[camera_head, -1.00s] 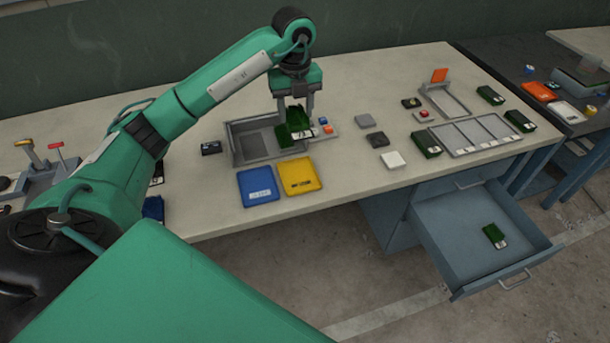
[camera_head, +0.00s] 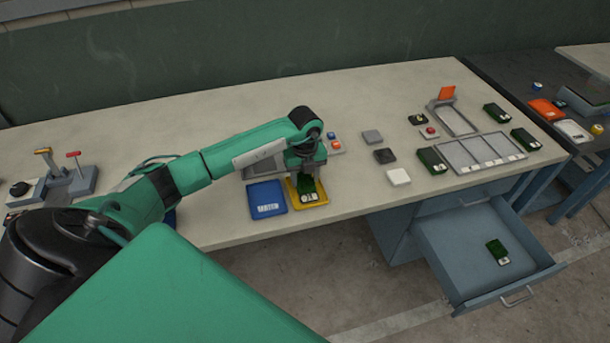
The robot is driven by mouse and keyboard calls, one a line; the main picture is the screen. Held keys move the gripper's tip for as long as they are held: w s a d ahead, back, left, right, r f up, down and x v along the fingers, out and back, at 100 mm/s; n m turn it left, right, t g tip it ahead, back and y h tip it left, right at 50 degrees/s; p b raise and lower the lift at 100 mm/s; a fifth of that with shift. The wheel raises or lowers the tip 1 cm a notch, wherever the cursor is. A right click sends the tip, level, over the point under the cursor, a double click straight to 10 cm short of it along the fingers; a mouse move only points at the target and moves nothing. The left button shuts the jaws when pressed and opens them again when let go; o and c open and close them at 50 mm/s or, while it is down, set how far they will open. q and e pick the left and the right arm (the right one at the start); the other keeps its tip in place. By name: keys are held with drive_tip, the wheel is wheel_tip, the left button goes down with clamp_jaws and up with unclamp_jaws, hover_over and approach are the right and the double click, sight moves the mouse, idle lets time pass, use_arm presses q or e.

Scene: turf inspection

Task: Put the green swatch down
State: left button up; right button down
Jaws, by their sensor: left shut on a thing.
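The green swatch (camera_head: 308,187) is a dark green block with a pale label on its front edge. It is at the yellow tray (camera_head: 293,203) near the table's front edge. My left gripper (camera_head: 307,178) is shut on the swatch from above. The swatch is over the yellow tray; I cannot tell whether it touches it. The gripper and swatch hide much of the tray. My right gripper is not in view.
A blue tray (camera_head: 267,200) lies just left of the yellow one. White (camera_head: 398,177) and dark (camera_head: 385,156) tiles lie to the right. A slotted grey rack (camera_head: 463,158) stands farther right. An open drawer (camera_head: 460,250) holds another green swatch (camera_head: 497,252).

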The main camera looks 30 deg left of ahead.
use_arm(q)
drive_tip(key=shift+f, duration=0.3)
drive_tip(key=shift+f, duration=0.1)
drive_tip(key=shift+f, duration=0.1)
drive_tip(key=o, duration=0.9)
drive_tip(key=shift+o, duration=0.6)
